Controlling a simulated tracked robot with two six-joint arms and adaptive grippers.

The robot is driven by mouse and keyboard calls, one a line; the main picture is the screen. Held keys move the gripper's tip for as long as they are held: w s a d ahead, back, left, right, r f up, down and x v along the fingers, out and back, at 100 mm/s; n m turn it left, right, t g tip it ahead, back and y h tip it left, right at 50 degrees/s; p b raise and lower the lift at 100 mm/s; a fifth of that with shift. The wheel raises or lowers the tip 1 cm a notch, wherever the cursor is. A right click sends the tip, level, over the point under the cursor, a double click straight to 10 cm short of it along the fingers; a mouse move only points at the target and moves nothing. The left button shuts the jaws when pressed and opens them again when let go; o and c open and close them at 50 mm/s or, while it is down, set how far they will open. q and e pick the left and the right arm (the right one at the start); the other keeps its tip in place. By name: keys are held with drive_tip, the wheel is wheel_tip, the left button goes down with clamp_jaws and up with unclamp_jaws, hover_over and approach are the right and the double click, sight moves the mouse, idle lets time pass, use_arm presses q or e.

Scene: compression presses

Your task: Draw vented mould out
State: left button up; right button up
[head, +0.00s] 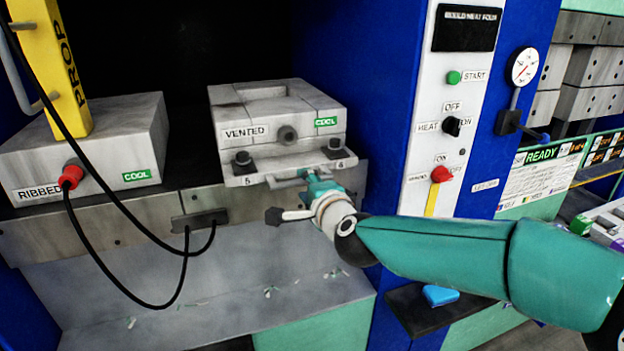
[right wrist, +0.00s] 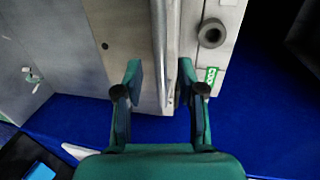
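My right gripper (head: 315,184) is at the right part of this handle. In the right wrist view my right gripper (right wrist: 160,78) is open, with the handle bar (right wrist: 161,50) between its two fingers and a visible gap on each side. The mould's side (right wrist: 192,60) with a green tag shows beyond the right finger. My left gripper is not in view.
A ribbed mould (head: 90,150) stands to the left, with a red plug and black cable looping down. A yellow post (head: 55,60) marked PROP rises there. The white control panel (head: 425,110) with switches is at the right. A grey apron (head: 190,290) lies below the ledge.

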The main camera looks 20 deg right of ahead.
sight(304, 183)
drive_tip(key=shift+w+f, duration=0.2)
drive_tip(key=shift+w, duration=0.6)
drive_tip(key=shift+w+f, duration=0.15)
drive_tip(key=shift+w, duration=0.6)
clamp_jaws()
